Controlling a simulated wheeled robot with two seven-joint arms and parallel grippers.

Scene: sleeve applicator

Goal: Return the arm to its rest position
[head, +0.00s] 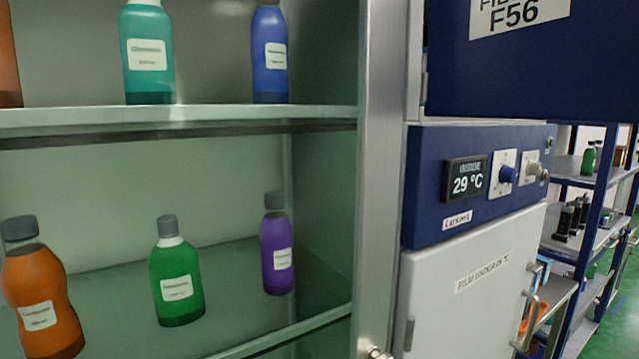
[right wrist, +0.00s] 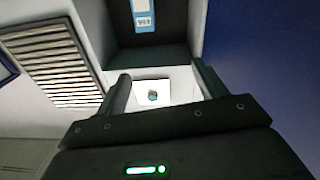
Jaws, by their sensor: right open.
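My right gripper (right wrist: 160,88) shows in the right wrist view. Its two dark fingers are apart, with nothing between them. Behind the gap is a bright white area with a small round dark thing in it, too small to make out. Neither of my arms shows in the head view, and my left gripper is in no view.
An open cabinet holds bottles on two shelves: orange (head: 43,300), green (head: 175,280), purple (head: 277,255), teal (head: 147,55) and blue (head: 269,55). To its right stands a blue and white incubator (head: 470,290) reading 29 °C. Blue racks (head: 570,250) stand beyond.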

